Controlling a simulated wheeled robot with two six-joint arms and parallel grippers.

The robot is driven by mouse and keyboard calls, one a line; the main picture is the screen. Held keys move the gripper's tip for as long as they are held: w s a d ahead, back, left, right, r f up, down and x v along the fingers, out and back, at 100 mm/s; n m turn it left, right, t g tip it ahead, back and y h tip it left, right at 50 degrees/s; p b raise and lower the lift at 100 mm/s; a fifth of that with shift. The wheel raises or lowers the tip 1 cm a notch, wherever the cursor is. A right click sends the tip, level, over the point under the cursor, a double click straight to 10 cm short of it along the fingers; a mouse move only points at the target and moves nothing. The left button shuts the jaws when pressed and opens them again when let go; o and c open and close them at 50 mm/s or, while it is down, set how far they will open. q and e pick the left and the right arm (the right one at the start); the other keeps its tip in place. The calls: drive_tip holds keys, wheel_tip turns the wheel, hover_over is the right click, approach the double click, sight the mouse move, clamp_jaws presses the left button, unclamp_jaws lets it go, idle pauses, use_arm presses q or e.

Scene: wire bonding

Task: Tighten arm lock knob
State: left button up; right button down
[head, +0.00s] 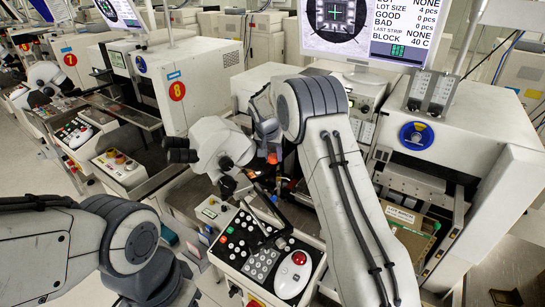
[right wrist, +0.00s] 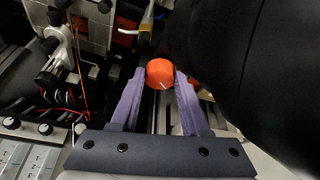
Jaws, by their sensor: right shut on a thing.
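The arm lock knob (right wrist: 160,73) is a round orange-red cap in the middle of the right wrist view. My right gripper (right wrist: 160,80) has its two purple fingers on either side of the knob and is shut on it. In the head view my right arm reaches over the bonder and bends down towards the microscope. A small orange spot there, close to the wrist, looks like the knob (head: 272,158). The fingers are too small to make out in that view. My left arm is at the lower left of the head view; its gripper does not show.
The white microscope (head: 218,146) stands just left of my right wrist. A control panel (head: 262,262) with buttons and a white mouse lies below it. A monitor (head: 365,35) is above. In the right wrist view a large black curved body (right wrist: 255,70) fills the right side.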

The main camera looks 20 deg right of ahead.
drive_tip(key=shift+c, duration=1.9)
unclamp_jaws()
drive_tip(key=b+v, duration=0.3)
drive_tip(key=v, duration=0.7)
drive_tip(key=shift+r, duration=0.25)
drive_tip(key=shift+s, duration=0.1)
